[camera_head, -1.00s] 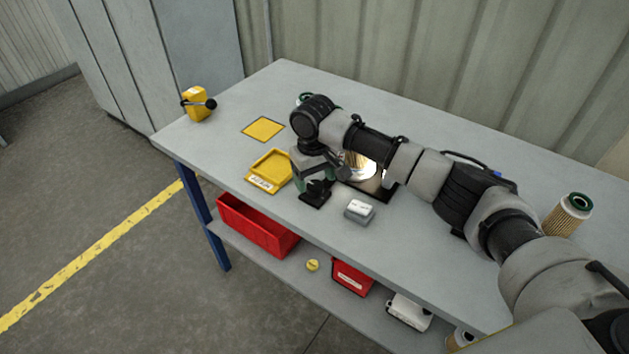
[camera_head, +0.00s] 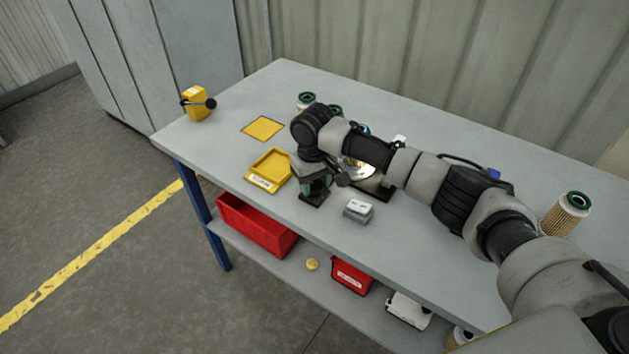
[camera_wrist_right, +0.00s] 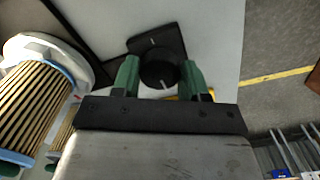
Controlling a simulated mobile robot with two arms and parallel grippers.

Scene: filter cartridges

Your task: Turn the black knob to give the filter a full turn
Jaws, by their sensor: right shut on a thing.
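The black knob (camera_wrist_right: 159,72) is round with a short white mark on its edge towards the gripper. It sits on a black base plate (camera_wrist_right: 172,38), which carries its own white mark. My right gripper (camera_wrist_right: 161,79) has its green fingers on both sides of the knob and is shut on it. In the head view my right gripper (camera_head: 316,184) is down at the base plate (camera_head: 312,199) and hides the knob. The pleated filter (camera_wrist_right: 32,100), with a blue ring, stands by a white round part at left in the wrist view. My left gripper is out of view.
A yellow tray (camera_head: 270,166) is close on the left, with a yellow mat (camera_head: 262,128) behind. Another filter (camera_head: 566,216) stands at the right. The front left of the table is clear.

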